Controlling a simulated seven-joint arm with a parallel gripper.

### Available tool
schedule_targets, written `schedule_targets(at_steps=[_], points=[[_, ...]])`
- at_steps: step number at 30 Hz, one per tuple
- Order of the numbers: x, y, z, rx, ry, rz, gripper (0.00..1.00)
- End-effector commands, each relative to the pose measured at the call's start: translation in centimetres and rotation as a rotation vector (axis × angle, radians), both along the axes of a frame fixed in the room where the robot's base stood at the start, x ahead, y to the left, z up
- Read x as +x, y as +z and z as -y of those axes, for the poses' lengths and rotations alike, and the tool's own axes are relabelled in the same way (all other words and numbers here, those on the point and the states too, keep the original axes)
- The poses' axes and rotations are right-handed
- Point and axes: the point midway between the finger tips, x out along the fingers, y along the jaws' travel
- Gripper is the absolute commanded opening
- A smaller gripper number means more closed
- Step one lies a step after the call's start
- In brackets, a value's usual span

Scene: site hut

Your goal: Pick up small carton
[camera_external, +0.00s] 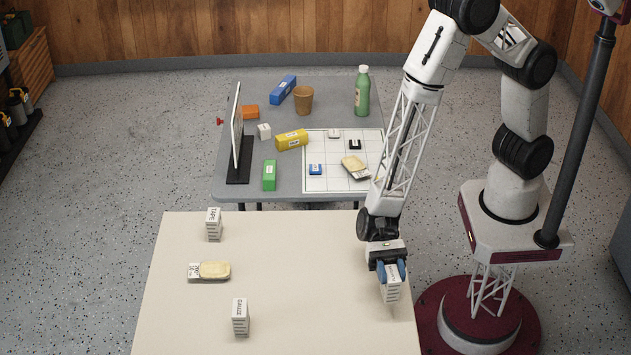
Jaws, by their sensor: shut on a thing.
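My gripper (392,266) points down over the right side of the near cream table (300,310). Its blue fingers are shut on a small white carton (391,290) with printed lines on its front. The fingers cover the carton's top and part of its label. The carton is upright; I cannot tell whether its base touches the table. Two similar white cartons stand on the same table: one marked TAPE (214,225) at the back left, and one marked GAUZE (240,317) at the front.
A yellowish item with a white tag (211,270) lies between the standing cartons. The table's middle is clear. Behind, a grey table (228,190) holds a green bottle (362,92), a brown cup (303,100), several coloured boxes, an upright panel (237,130) and a gridded sheet (330,180).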

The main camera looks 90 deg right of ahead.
Motion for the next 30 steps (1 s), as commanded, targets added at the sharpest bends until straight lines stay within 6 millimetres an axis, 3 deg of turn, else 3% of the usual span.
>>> schedule_targets(at_steps=[12,30], points=[[-2.6,0.4,2.4,0.001,0.000,0.000,0.15],[-2.8,0.4,2.6,0.001,0.000,0.000,0.15]])
